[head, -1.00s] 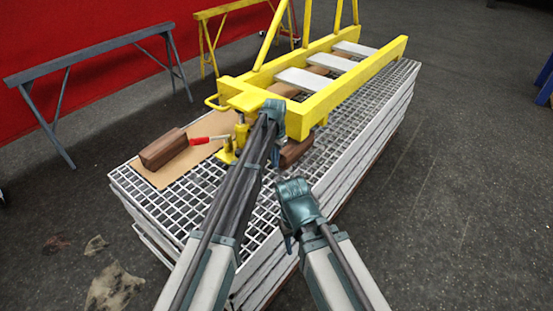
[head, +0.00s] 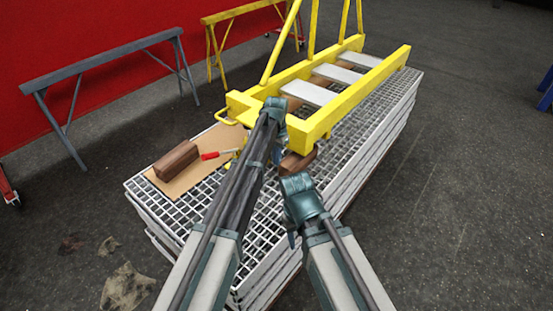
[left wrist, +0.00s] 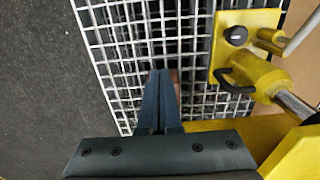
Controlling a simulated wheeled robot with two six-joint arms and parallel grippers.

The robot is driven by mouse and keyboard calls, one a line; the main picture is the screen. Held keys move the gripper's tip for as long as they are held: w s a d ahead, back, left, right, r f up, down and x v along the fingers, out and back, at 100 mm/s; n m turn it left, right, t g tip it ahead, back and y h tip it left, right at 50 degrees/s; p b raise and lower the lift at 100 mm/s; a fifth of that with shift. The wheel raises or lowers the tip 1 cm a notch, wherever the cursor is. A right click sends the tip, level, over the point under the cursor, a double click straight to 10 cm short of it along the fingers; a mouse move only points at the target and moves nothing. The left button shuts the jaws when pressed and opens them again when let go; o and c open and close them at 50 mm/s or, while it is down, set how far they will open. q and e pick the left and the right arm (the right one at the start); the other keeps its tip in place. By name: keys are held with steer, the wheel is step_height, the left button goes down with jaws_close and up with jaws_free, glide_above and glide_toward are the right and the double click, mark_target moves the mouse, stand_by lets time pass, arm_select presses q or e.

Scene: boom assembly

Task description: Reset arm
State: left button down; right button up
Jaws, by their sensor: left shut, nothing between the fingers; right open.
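My left gripper (head: 275,104) is at the near end of the yellow boom frame (head: 322,118), overlapping its end beam in the head view. Its fingers (left wrist: 160,88) are shut and empty in the left wrist view, above the grating. A yellow bracket with a black knob (left wrist: 238,40) and a metal rod is beside them on the right. My right gripper (head: 290,238) is lower, near the front right side of the grating stack; its fingers are mostly hidden behind its wrist. It is open.
The boom frame rests on wooden blocks (head: 298,163) on a stack of gratings (head: 185,208). A brown block (head: 177,160) lies on a cardboard sheet (head: 205,168), with a red-handled tool (head: 212,155) nearby. A grey trestle (head: 110,65) stands at the left.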

arm_select(q)
steer(key=s+a+n, duration=0.4)
steer(key=s+a, duration=0.4)
steer(key=s, duration=0.5)
steer(key=s+a+n, duration=0.4)
steer(key=s+a, duration=0.4)
steer(key=s, duration=0.6)
steer(key=s+d+m+y, duration=0.1)
steer(key=s+d+m, duration=0.4)
steer(key=d, duration=0.7)
step_height(320, 180, up, 12)
steer(key=p, duration=1.2)
steer(key=shift+s+a+n, duration=0.25)
steer(key=shift+a+n, duration=0.1)
steer(key=shift+n, duration=0.05)
